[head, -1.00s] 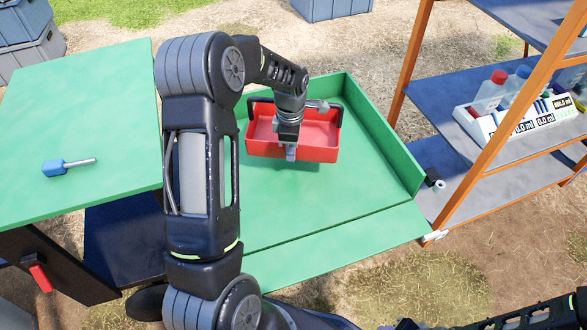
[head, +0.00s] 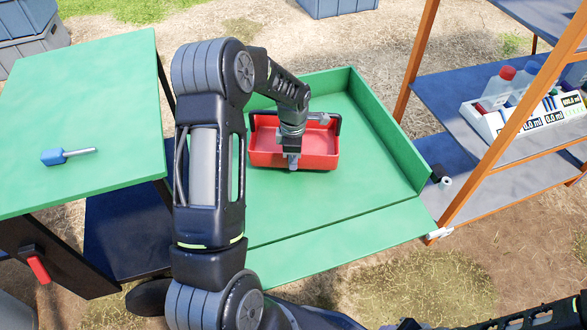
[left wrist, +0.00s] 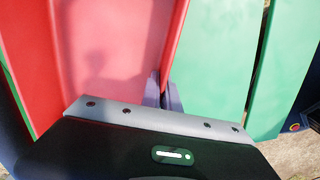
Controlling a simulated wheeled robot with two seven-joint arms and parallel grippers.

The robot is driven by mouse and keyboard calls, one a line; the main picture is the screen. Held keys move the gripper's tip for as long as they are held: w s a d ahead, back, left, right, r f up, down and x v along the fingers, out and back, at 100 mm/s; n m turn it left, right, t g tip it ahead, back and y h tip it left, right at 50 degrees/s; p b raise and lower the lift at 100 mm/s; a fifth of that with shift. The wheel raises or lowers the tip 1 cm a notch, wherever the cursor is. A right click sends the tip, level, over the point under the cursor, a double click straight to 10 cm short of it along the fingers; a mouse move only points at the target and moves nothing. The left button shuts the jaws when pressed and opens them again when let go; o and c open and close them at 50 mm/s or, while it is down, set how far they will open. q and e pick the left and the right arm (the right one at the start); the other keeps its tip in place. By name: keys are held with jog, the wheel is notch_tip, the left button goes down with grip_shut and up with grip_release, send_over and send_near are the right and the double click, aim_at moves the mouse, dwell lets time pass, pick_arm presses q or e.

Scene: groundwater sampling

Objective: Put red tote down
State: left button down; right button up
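The red tote (head: 265,158) is an open tray-like box with dark handles at its ends. It is over the green tray (head: 300,215), looks level and low, but I cannot tell whether it touches the floor. My left gripper (head: 292,163) points down at the tote's near wall. In the left wrist view the fingers (left wrist: 166,92) pinch the wall of the red tote (left wrist: 110,45), with green surface beyond. Part of the tote is hidden behind my left wrist. Part of my right arm shows at the bottom right; its gripper does not show clearly.
The green tray has raised walls at the back and right. A green table (head: 85,110) at left holds a blue-handled tool (head: 65,156). A small dark-and-white item (head: 441,177) is beside the tray's right wall.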

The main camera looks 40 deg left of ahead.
pick_arm(q)
jog(key=shift+r, duration=0.1)
jog(key=shift+f+b, duration=0.45)
jog(key=shift+f, duration=1.45)
jog(key=shift+f, duration=0.15)
jog(key=c, duration=1.6)
grip_release()
jog(key=shift+r, duration=0.3)
notch_tip(320, 180, up, 12)
jog(key=p, duration=0.2)
jog(key=shift+f+p, duration=0.15)
jog(key=shift+p, duration=0.15)
